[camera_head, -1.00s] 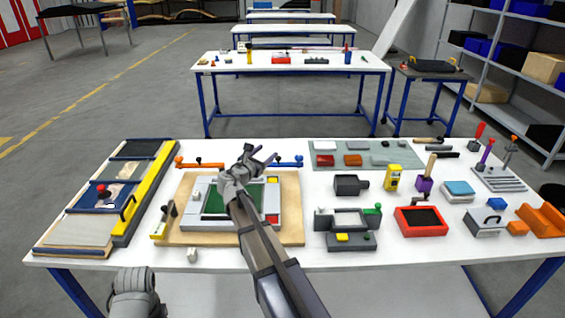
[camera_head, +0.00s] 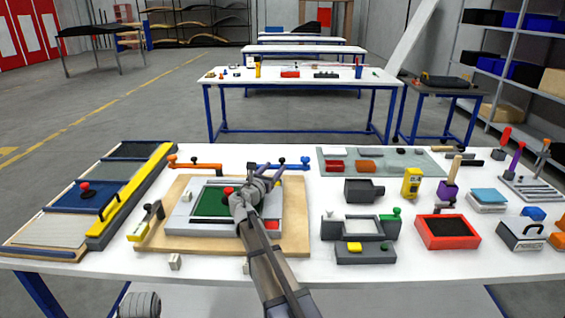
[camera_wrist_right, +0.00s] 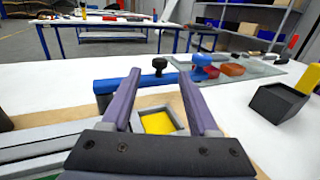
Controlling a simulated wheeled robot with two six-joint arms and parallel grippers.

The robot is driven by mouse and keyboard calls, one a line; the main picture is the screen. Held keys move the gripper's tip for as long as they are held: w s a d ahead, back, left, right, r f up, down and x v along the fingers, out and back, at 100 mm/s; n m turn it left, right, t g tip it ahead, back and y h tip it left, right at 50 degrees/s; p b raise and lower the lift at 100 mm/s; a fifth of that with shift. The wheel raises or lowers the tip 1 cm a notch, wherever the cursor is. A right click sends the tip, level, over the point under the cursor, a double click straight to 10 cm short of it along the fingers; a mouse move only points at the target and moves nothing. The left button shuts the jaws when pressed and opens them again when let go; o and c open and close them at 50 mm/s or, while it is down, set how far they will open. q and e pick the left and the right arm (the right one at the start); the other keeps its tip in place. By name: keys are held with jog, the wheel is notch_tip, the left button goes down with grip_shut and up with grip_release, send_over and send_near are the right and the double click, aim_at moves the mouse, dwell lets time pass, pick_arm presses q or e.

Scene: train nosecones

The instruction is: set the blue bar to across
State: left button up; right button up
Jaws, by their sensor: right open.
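The blue bar (camera_head: 292,166) lies along the back of the near table, running roughly left to right, with a black knob standing on it. In the right wrist view the blue bar (camera_wrist_right: 128,82) crosses just beyond my fingertips, its black knob (camera_wrist_right: 160,66) between them in the picture. My right gripper (camera_head: 270,177) is over the back right of the grey framed board, on the near side of the bar. In the wrist view my right gripper (camera_wrist_right: 158,84) is open, with nothing between its fingers. It appears apart from the bar. My left gripper is out of view.
An orange bar (camera_head: 195,166) lies left of the blue one. The grey frame (camera_head: 180,217) with a green panel sits on a wooden board (camera_head: 150,240) under my right arm. A grey-green mat (camera_head: 430,165) with small blocks lies to the right.

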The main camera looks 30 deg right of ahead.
aim_at(281, 161)
jog(key=x, duration=0.7)
jog(key=shift+w+d, duration=0.15)
jog(key=shift+w, duration=0.05)
grip_shut()
dwell(1.2)
